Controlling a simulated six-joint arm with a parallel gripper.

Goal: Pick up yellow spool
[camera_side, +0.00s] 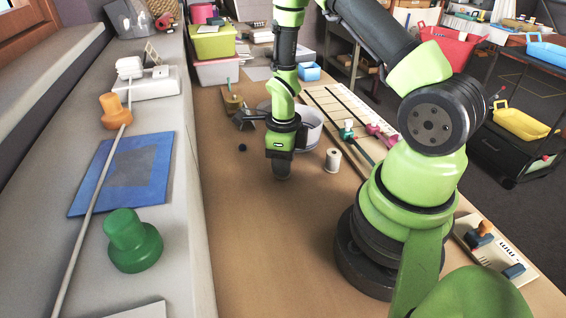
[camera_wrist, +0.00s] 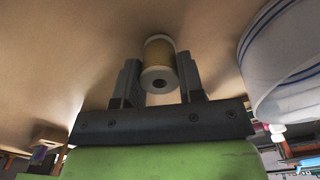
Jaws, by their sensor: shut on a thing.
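The yellow spool (camera_wrist: 159,58) has tan-yellow thread and a pale end with a dark hole. In the wrist view it sits between the two dark fingers of my gripper (camera_wrist: 158,76), which is shut on it. In the side view my gripper (camera_side: 282,172) points down low over the brown table, and the spool cannot be made out there. Whether the spool touches the table is unclear.
A white bowl (camera_side: 309,133) stands close behind my gripper; its blue stripes show in the wrist view (camera_wrist: 284,62). A pale spool (camera_side: 333,160) stands to the right. A small dark ball (camera_side: 242,147) lies to the left. The table's front is clear.

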